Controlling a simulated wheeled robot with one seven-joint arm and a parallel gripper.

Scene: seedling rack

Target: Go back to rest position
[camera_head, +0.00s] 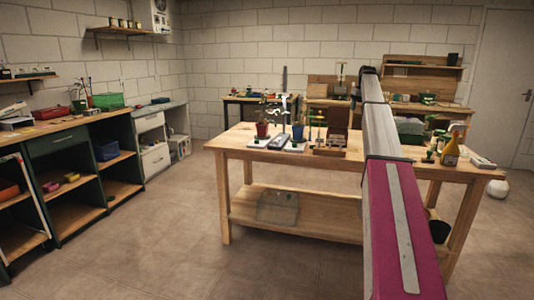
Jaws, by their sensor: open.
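The task names no object apart from my own arm. My arm (385,150), with a magenta link and a grey link, reaches up from the bottom right across the picture. It crosses in front of the wooden table (340,170) and hides part of its top. I cannot make out my gripper or its fingers.
A green-fronted workbench (58,145) lines the left wall. Floor (170,235) between them is clear.

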